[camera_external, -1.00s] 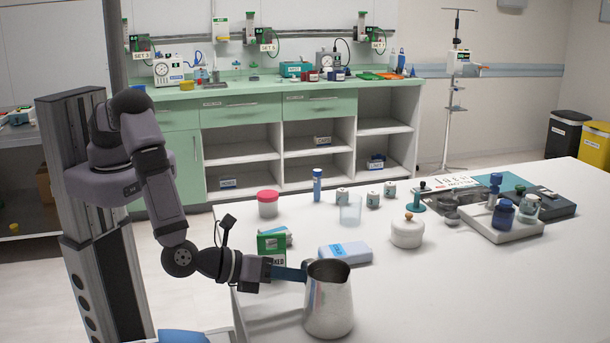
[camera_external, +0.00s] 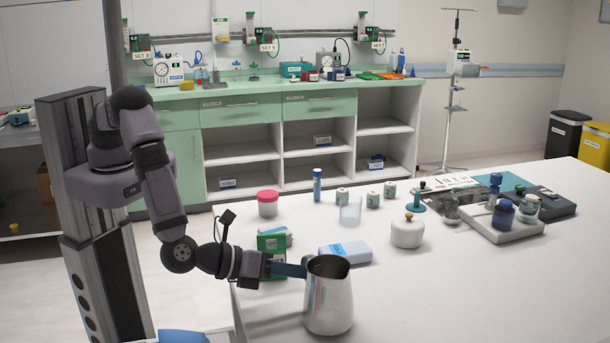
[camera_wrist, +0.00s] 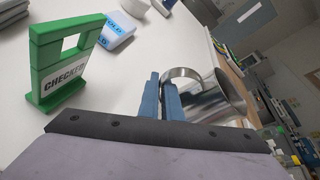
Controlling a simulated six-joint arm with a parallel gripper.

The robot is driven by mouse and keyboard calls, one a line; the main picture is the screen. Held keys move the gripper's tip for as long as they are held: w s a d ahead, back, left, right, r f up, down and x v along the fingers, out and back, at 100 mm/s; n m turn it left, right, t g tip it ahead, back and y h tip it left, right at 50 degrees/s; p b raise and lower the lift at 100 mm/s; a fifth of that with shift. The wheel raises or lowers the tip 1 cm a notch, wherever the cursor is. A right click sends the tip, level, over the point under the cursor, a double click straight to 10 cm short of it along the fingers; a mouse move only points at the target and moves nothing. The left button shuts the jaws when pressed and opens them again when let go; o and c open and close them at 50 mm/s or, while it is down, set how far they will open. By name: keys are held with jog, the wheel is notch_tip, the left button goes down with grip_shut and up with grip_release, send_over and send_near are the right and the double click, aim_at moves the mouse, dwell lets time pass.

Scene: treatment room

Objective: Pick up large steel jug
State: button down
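The large steel jug (camera_external: 330,300) is upright at the near edge of the white table in the external view. My gripper (camera_external: 303,271) reaches it from the left, its blue fingers at the jug's handle side. In the wrist view the jug (camera_wrist: 222,95) lies to the right, with its looped handle (camera_wrist: 182,72) at the fingertips. My gripper (camera_wrist: 162,80) has its two blue fingers close together with the handle between them. The fingers hide part of the handle. I cannot tell how much room there is under the jug.
A white lidded pot (camera_external: 407,232), a clear beaker (camera_external: 350,211) and a red-lidded jar (camera_external: 267,204) are farther back. The table right of the jug is clear.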

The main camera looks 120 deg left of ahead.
jog(key=shift+r+b, duration=1.1)
jog(key=shift+r, duration=3.45)
jog(key=shift+a, duration=0.1)
